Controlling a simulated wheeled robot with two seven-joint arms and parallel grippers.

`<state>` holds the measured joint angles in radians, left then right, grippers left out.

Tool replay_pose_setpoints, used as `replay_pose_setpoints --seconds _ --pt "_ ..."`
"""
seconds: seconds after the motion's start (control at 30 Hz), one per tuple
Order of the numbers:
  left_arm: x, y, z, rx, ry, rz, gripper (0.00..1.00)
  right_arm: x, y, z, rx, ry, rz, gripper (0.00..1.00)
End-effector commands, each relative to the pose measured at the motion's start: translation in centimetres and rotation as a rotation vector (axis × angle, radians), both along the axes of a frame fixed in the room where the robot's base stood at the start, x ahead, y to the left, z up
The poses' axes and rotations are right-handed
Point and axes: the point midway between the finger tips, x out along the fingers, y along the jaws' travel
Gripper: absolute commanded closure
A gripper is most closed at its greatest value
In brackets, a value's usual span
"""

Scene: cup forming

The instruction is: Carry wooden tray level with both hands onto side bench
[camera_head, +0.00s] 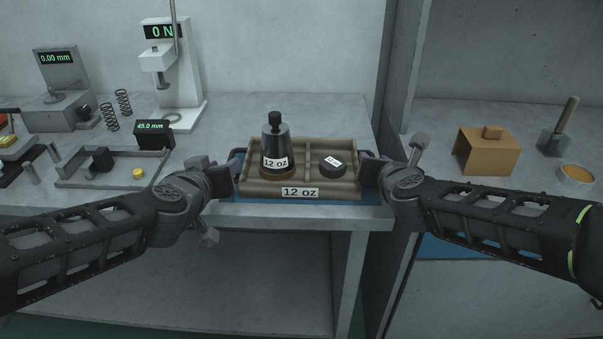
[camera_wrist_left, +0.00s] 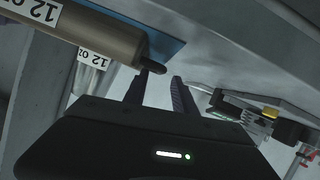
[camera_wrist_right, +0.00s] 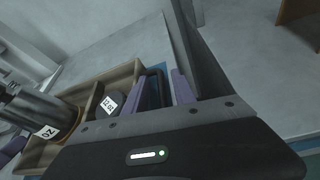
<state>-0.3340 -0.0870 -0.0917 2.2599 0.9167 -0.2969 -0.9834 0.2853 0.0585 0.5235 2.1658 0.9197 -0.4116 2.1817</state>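The wooden tray (camera_head: 268,191), labelled "12 oz", lies flat on a blue mat (camera_head: 348,197) at the table's front edge. It holds a dark conical piece on a brown base (camera_head: 277,145), also labelled "12 oz", and a low black round piece (camera_head: 331,166) behind a divider. My left gripper (camera_head: 237,163) is at the tray's left end; in the left wrist view its fingers (camera_wrist_left: 160,88) are apart, near a dark handle tip. My right gripper (camera_head: 368,160) is at the right end; in the right wrist view a purple pad (camera_wrist_right: 181,86) stands beside the black handle (camera_wrist_right: 157,84). Its grip is unclear.
The side bench (camera_head: 437,120) is at the right, past a grey upright panel (camera_head: 405,60). Its near left top is clear; a tan stand (camera_head: 487,152), a wooden-handled tool (camera_head: 560,130) and a round dish (camera_head: 576,175) stand farther right. Gauges and fixtures occupy the left table.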

Motion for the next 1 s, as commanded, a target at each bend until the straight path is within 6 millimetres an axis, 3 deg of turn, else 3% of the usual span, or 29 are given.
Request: replay_pose_setpoints --seconds 0.1,0.33,0.77,1.0 --pt "-1.7 0.3 0.8 -0.003 -0.002 0.003 0.67 0.0 0.1 0.0 0.0 0.0 0.001 0.68" --pt "-3.5 0.6 1.4 -0.001 0.0 0.001 0.67 0.0 0.1 0.0 0.0 0.0 0.001 0.68" --pt "-3.6 0.5 1.4 0.001 0.001 0.0 0.67 -0.1 0.0 0.1 -0.001 0.0 0.001 0.68" --pt "-3.6 0.5 1.4 0.001 0.001 0.0 0.67 -1.9 -0.1 0.9 -0.002 -0.003 0.001 0.68"
